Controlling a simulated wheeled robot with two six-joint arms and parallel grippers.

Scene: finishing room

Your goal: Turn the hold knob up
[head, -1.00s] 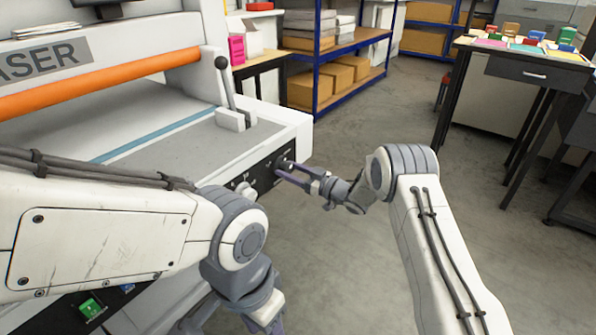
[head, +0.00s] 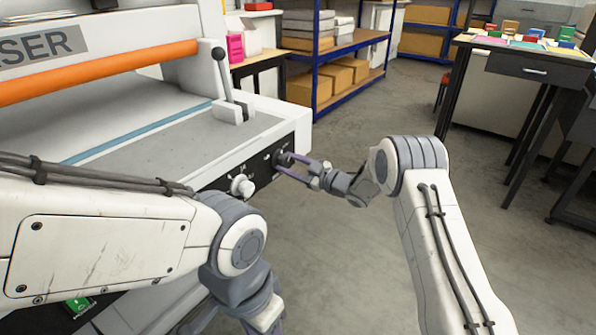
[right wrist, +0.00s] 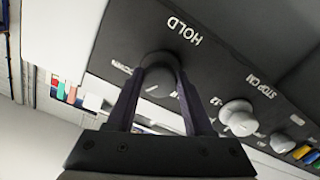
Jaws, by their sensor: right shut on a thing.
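The hold knob (right wrist: 160,76) is a dark round knob with a pale mark, below the word HOLD on the black control panel (right wrist: 200,66) in the right wrist view. My right gripper (right wrist: 158,82) has its two fingers closed on either side of this knob and is shut on it. In the head view the right gripper (head: 287,166) meets the front panel of the white machine (head: 262,128), and the knob (head: 283,157) is partly hidden by the fingers. My left arm comes in from the left, but its fingertips are out of the frame.
A white knob (head: 242,186) sits beside the hold knob, and it also shows in the right wrist view (right wrist: 238,116). A lever (head: 224,80) stands on the machine's top. Open floor (head: 340,260) lies to the right, with a dark table (head: 530,68) beyond.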

